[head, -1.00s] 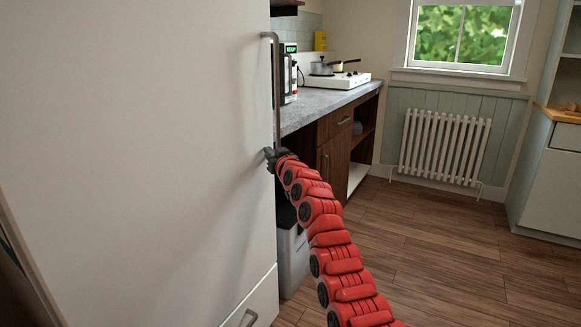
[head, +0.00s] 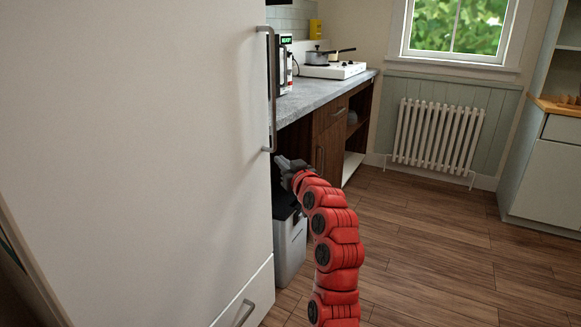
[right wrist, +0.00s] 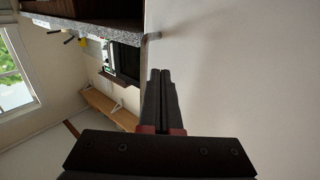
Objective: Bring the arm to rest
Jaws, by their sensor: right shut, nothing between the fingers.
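My right arm is red and segmented and comes up from the bottom of the head view. Its dark right gripper (head: 284,163) is just right of the fridge door's edge, a little below the lower end of the handle (head: 271,90), and looks apart from it. In the right wrist view the two gripper fingers (right wrist: 160,80) lie together, shut and empty. My left gripper does not show.
The white fridge (head: 140,150) fills the left, with a lower drawer (head: 245,305). A grey bin (head: 290,245) stands beside it, under the counter (head: 320,95). A radiator (head: 435,135) is under the window. Wooden floor (head: 440,240) is clear to the right.

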